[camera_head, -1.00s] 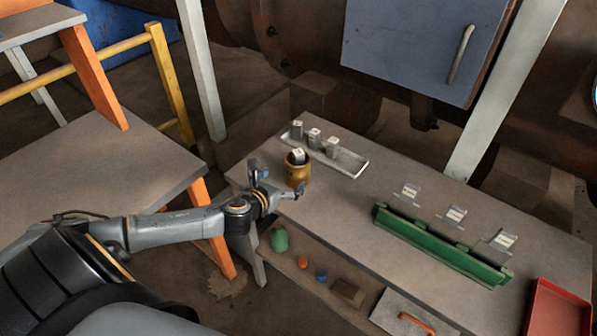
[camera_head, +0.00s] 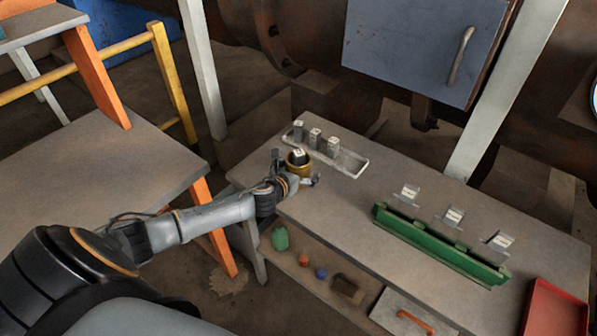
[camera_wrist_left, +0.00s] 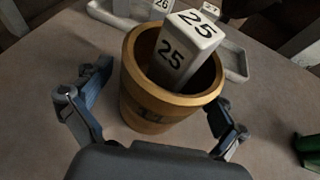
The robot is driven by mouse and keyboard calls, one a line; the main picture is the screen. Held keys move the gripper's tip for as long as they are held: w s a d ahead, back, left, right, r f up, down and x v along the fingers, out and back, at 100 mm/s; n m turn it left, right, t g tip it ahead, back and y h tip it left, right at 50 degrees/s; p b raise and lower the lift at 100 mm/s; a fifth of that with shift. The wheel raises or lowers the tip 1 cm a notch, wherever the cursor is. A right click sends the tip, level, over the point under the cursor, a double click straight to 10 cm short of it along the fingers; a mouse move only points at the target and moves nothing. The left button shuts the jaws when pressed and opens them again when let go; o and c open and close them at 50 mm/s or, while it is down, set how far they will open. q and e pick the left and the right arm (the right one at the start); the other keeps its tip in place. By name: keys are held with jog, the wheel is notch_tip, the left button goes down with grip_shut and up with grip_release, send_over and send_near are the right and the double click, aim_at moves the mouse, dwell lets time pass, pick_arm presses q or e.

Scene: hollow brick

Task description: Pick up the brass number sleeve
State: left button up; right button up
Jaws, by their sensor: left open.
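The brass number sleeve (camera_head: 301,170), a round brass cup with a dark marking on its front, stands upright on the grey table. A grey block numbered 25 (camera_wrist_left: 187,47) sits tilted inside it and sticks out above the rim. The sleeve (camera_wrist_left: 153,108) fills the middle of the left wrist view. My left gripper (camera_head: 296,173) is open, with one finger on each side of the sleeve. In the left wrist view the gripper (camera_wrist_left: 158,92) shows gaps between the fingers and the brass wall. My right gripper is not in view.
A pale tray (camera_head: 349,164) with several numbered blocks (camera_head: 315,138) stands just behind the sleeve. A green rack (camera_head: 440,243) with metal holders is to the right, and a red tray (camera_head: 556,310) lies at the far right. The table between sleeve and rack is clear.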

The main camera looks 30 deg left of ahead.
pick_arm(q)
jog(key=shift+c, duration=0.2)
jog(key=c, duration=1.5)
jog(key=shift+r, duration=0.1)
jog(key=shift+c, duration=0.8)
